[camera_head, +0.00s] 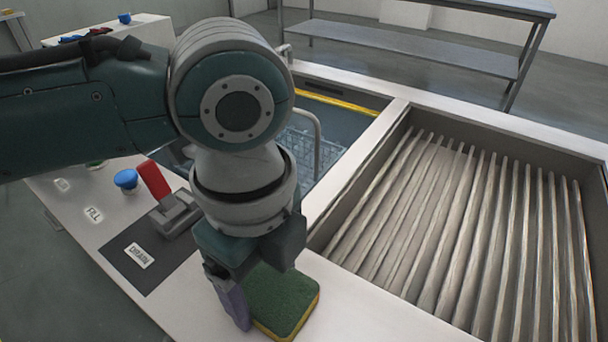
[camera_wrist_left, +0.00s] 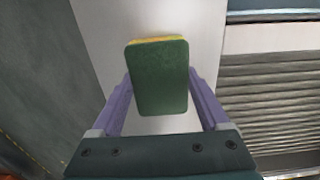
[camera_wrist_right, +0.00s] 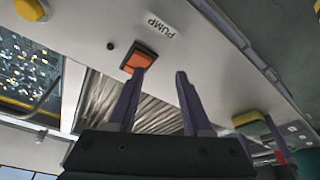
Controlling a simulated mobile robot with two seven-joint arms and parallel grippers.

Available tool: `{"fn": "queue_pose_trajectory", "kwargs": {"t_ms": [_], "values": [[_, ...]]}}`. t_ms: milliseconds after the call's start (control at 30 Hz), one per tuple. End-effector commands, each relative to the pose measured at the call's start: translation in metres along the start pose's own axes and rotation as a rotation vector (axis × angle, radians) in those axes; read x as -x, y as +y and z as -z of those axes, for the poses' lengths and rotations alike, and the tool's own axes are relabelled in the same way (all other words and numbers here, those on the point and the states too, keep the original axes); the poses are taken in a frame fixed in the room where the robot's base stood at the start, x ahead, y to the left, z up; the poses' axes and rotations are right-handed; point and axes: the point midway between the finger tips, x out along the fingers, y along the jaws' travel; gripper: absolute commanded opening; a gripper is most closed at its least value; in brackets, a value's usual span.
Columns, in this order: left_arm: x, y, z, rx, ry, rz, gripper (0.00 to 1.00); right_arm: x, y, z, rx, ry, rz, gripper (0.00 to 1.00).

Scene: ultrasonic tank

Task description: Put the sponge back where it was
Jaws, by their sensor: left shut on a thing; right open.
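The sponge (camera_head: 283,301) is a block with a green top and a yellow underside. It is at the lower middle of the head view, over the white counter strip in front of the ribbed basin. My left gripper (camera_head: 250,303) is shut on it, and the left wrist view shows the sponge (camera_wrist_left: 158,80) between the two purple fingers. I cannot tell whether the sponge touches the counter. In the right wrist view the sponge (camera_wrist_right: 246,118) shows small at the right. My right gripper (camera_wrist_right: 158,84) is open and empty, and is outside the head view.
A red lever (camera_head: 154,180) by the DRAIN label and a blue knob (camera_head: 126,179) stand left of the left gripper. The ribbed basin (camera_head: 450,230) is at right. An orange switch (camera_wrist_right: 139,60) by the PUMP label is near my right fingers.

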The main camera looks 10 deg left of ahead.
Motion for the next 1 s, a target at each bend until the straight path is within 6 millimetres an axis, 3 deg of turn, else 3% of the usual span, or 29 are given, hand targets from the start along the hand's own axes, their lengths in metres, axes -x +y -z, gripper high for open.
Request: {"fn": "queue_pose_trajectory", "kwargs": {"t_ms": [233, 267, 433, 767, 1000], "values": [[-0.003, 0.0, 0.0, 0.001, 0.0, -0.001, 0.09, -0.001, -0.001, 0.0, -0.001, 0.0, 0.001, 0.5], [-0.003, 0.0, 0.0, 0.001, 0.0, 0.0, 0.8, -0.001, -0.001, 0.0, -0.001, 0.0, 0.001, 0.5], [-0.002, 0.0, 0.0, 0.001, 0.001, 0.0, 0.99, -0.001, -0.001, 0.0, -0.001, 0.0, 0.002, 0.5], [0.004, 0.0, 0.0, 0.0, 0.001, 0.001, 1.0, 0.002, -0.001, 0.0, -0.001, 0.0, 0.002, 0.5], [0.05, -0.001, 0.0, -0.001, 0.002, 0.003, 1.0, 0.013, 0.0, 0.004, -0.001, -0.001, 0.002, 0.5]]}}
